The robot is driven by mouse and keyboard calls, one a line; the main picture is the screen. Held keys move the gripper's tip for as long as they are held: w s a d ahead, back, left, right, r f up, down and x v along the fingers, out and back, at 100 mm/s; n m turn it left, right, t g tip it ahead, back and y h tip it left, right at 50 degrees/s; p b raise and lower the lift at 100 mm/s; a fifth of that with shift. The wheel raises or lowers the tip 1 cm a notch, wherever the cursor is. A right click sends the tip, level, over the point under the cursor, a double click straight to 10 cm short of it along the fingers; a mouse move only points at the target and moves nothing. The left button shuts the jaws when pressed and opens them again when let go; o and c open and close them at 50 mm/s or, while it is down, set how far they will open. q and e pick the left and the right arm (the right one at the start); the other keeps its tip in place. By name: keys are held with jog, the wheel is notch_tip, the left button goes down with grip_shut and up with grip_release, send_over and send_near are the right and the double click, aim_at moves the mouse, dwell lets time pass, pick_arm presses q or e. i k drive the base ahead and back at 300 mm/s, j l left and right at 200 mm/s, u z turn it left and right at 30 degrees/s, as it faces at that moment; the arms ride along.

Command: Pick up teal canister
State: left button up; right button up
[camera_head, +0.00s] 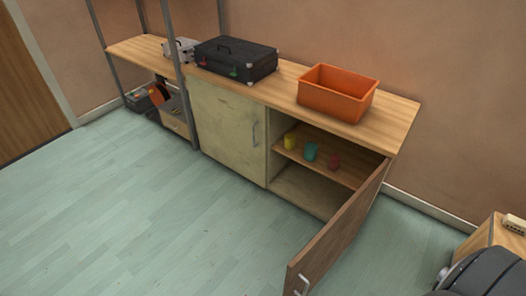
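The teal canister (310,152) stands upright on the inner shelf (345,173) of a low cabinet. It is between a yellow canister (290,141) on its left and a red one (333,161) on its right, with small gaps between them. The cabinet's right door (340,226) stands wide open toward the front, so the shelf is exposed. Neither of my grippers shows in the head view.
An orange bin (337,93) and a black case (235,60) sit on the cabinet top (393,115). The left door (224,130) is shut. The open door juts into the floor space. The pale green floor (150,215) in front is clear. A wooden box (494,238) stands at the right edge.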

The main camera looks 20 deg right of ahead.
aim_at(311, 147)
jog(key=i+j+u, duration=0.25)
jog(key=i+j, duration=0.2)
jog(key=i+j+u, duration=0.25)
jog(key=i+j, duration=0.2)
jog(key=i+z, duration=0.3)
jog(key=z, duration=0.15)
jog(key=i+j+z, duration=0.1)
jog(key=i+z, duration=0.3)
jog(key=i+j+z, duration=0.2)
jog(key=z, duration=0.25)
